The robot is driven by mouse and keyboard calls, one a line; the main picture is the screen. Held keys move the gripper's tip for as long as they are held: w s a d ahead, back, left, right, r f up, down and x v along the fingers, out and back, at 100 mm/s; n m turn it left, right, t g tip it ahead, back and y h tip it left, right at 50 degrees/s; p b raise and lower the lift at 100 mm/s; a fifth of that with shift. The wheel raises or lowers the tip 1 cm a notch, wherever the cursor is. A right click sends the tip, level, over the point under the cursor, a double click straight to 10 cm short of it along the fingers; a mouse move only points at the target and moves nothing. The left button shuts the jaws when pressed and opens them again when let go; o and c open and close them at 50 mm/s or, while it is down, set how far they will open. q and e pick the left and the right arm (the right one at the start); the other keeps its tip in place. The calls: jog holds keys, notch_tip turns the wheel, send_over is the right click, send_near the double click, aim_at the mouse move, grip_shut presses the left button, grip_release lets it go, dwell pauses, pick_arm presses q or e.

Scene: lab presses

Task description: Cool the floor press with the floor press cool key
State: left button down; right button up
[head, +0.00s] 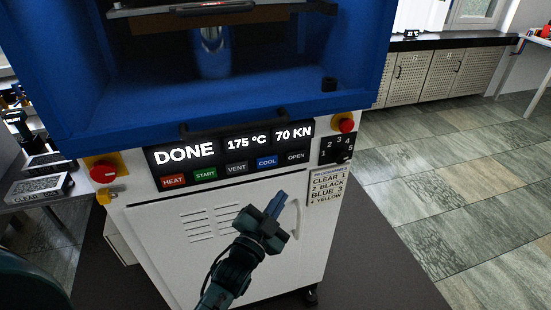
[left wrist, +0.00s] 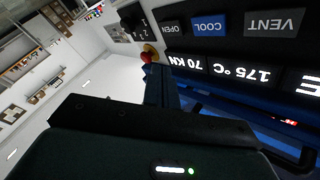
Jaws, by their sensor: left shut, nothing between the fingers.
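The floor press (head: 225,235) is a white cabinet with a blue frame on top. Its display (head: 245,140) reads DONE, 175 °C and 70 KN. Below it is a row of keys; the blue COOL key (head: 267,162) sits between VENT and OPEN. My left gripper (head: 277,203) is shut and empty, in front of the cabinet and below the COOL key in the picture, apart from it. In the left wrist view the COOL key (left wrist: 210,26) shows upside down, above and right of the shut fingers (left wrist: 162,85). My right gripper is not in view.
Other keys are red HEAT (head: 173,181), green START (head: 205,174), VENT (head: 236,168) and OPEN (head: 296,157). Red stop buttons sit at left (head: 103,171) and right (head: 346,125). A dark handle bar (head: 235,123) runs above the display. Tiled floor is clear at right.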

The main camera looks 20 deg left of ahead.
aim_at(267, 161)
pick_arm(q)
jog(key=shift+w+r, duration=0.1)
jog(key=shift+r, duration=0.1)
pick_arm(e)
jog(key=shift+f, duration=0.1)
pick_arm(q)
jog(key=w+a+b, duration=0.2)
jog(key=w+a, duration=0.2)
jog(key=w, duration=0.3)
jog(key=shift+w+a, duration=0.15)
jog(key=shift+a, duration=0.25)
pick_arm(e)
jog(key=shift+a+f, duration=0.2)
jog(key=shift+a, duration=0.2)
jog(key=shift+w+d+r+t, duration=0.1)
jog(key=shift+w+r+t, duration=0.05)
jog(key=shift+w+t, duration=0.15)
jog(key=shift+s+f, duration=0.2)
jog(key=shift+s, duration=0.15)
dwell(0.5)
pick_arm(q)
jog(key=shift+w+a, duration=0.1)
jog(key=shift+w, duration=0.05)
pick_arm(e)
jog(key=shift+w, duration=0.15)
